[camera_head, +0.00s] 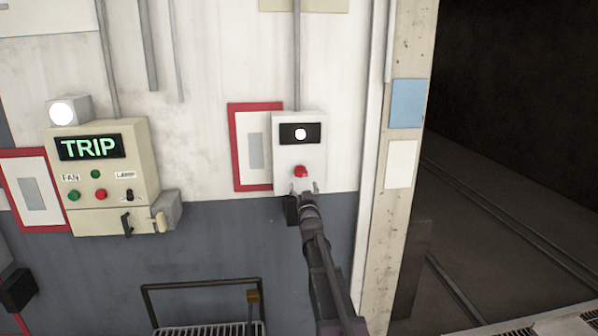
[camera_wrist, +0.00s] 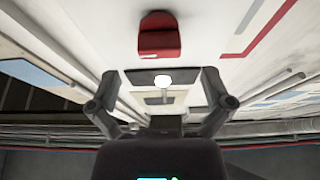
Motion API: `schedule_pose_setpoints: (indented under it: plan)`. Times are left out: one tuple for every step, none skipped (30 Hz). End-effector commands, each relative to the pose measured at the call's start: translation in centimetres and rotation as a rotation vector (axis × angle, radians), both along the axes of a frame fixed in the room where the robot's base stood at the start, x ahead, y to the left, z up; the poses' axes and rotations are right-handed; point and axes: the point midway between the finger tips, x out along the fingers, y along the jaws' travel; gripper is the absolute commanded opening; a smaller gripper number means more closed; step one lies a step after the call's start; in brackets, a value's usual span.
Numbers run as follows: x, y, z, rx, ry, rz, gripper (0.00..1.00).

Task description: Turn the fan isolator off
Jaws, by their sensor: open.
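A pale wall box (camera_head: 315,150) has a dark panel with a lit white lamp (camera_head: 300,134) and a red knob (camera_head: 301,171) below it. No label is readable on it, so I cannot confirm that it is the fan isolator. My gripper (camera_head: 303,188) is open just below the knob in the head view, its fingers apart. In the wrist view, the red knob (camera_wrist: 161,36) is beyond the open, empty fingers of my gripper (camera_wrist: 160,78), and the lit lamp (camera_wrist: 162,80) shows between them. I cannot tell whether a finger touches the box.
A cream control panel (camera_head: 140,165) at left shows a green TRIP sign, a FAN label with buttons, and a LAMP switch. A red-framed notice (camera_head: 240,150) is beside the pale box. A black-railed cart (camera_head: 200,285) stands below. A dark opening with rails lies right.

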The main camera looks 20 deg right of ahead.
Motion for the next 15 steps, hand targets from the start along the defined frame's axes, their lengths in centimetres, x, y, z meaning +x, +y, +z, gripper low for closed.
schedule_pose_setpoints:
  plan:
    - [1.1,-0.3,0.6,0.0,0.0,0.0,1.0]
    - [1.5,-0.4,0.8,0.0,0.0,0.0,1.0]
    - [2.0,-0.6,1.0,0.0,0.0,0.0,1.0]
    - [2.4,-0.7,1.2,0.0,0.0,0.0,1.0]
    - [2.8,-0.8,1.3,0.0,0.0,0.0,1.0]
    - [3.2,-0.9,1.5,0.0,0.0,0.0,1.0]
    - [3.5,-1.0,1.6,0.0,0.0,0.0,1.0]
    - [3.8,-1.1,1.8,0.0,0.0,0.0,1.0]
    - [4.2,-1.2,1.9,0.0,0.0,0.0,1.0]
    - [4.4,-1.3,2.0,0.0,0.0,0.0,1.0]
    - [4.6,-1.4,2.1,0.0,0.0,0.0,1.0]
    - [4.8,-1.4,2.2,0.0,0.0,0.0,1.0]
    - [4.9,-1.5,2.2,0.0,0.0,0.0,1.0]
    - [5.1,-1.5,2.2,0.0,0.0,-0.001,1.0]
    - [5.2,-1.6,2.3,0.0,0.0,-0.001,1.0]
